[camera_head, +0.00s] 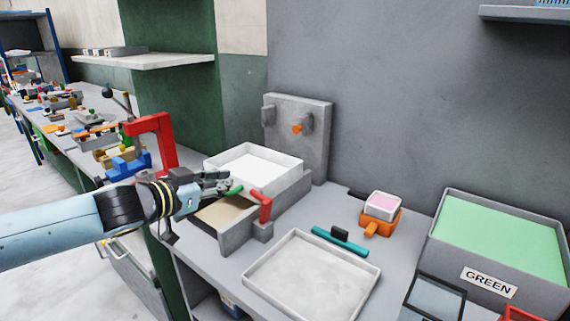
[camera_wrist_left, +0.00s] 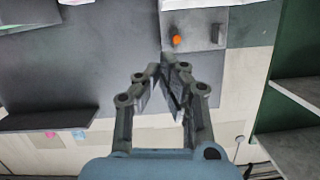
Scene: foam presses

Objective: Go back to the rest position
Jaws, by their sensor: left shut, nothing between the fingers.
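My left gripper (camera_head: 230,182) reaches in from the left over the press station, its fingers level and pointing right. It is shut and empty. In the left wrist view the fingers (camera_wrist_left: 163,62) come together with nothing between them, facing the wall. Below it in the head view is a grey press (camera_head: 236,236) with a red handle (camera_head: 265,206) and a green bar (camera_head: 235,191). The gripper appears just above the press; I cannot tell the exact gap. My right gripper is in neither view.
A white-lined tray (camera_head: 290,163) and a grey panel with an orange knob (camera_head: 297,128) stand behind the gripper. A red frame (camera_head: 163,147) stands left. An empty white tray (camera_head: 366,285), teal bar (camera_head: 325,235), orange holder (camera_head: 378,224) and GREEN bin (camera_head: 450,258) lie right.

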